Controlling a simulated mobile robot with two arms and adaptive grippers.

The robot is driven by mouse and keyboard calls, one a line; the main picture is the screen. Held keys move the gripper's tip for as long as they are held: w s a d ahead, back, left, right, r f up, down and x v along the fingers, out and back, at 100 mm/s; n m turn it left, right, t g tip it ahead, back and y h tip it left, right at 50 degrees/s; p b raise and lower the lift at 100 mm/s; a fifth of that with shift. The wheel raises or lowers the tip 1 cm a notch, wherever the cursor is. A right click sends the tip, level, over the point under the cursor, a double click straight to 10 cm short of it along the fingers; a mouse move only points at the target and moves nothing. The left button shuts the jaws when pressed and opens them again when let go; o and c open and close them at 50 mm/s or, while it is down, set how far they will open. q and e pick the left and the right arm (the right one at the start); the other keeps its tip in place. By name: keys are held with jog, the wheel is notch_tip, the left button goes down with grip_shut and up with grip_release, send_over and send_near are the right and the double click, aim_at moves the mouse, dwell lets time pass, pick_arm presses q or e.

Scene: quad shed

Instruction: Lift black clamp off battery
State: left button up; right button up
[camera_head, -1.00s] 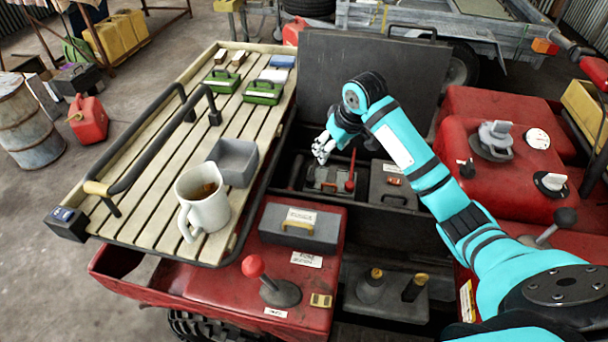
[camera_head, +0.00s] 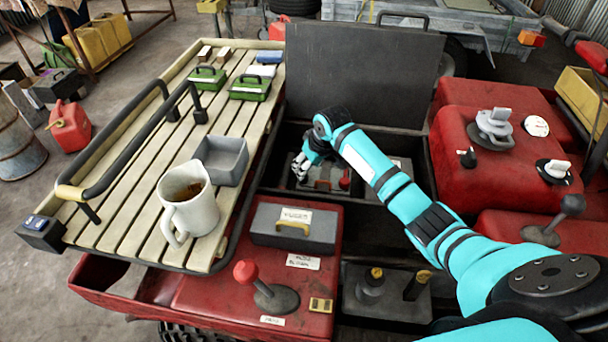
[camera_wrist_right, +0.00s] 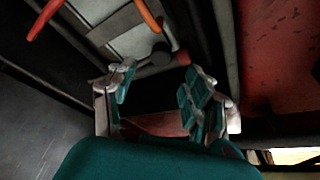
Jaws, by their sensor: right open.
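My right gripper (camera_head: 301,168) hangs over the open battery compartment under the raised dark lid. In the wrist view its two teal-padded fingers (camera_wrist_right: 160,80) stand apart, with nothing clearly held between them. The battery (camera_head: 322,186) sits low in the compartment, partly hidden by my gripper and arm. A red clamp or handle (camera_head: 345,180) stands at the battery's right side. I cannot make out the black clamp for certain; a small dark rounded piece (camera_wrist_right: 161,54) shows just beyond the fingertips. My left gripper is out of view.
The raised lid (camera_head: 360,72) stands behind my arm. The slatted rack (camera_head: 130,212) on the left holds a mug (camera_head: 188,203) and a grey tray (camera_head: 221,160). A grey fuse box (camera_head: 293,229) and red-knobbed lever (camera_head: 247,272) stand in front; a red tank (camera_head: 455,150) is at right.

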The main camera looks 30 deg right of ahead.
jog(key=x, duration=0.6)
grip_shut()
dwell(0.3)
jog(key=shift+a, duration=0.1)
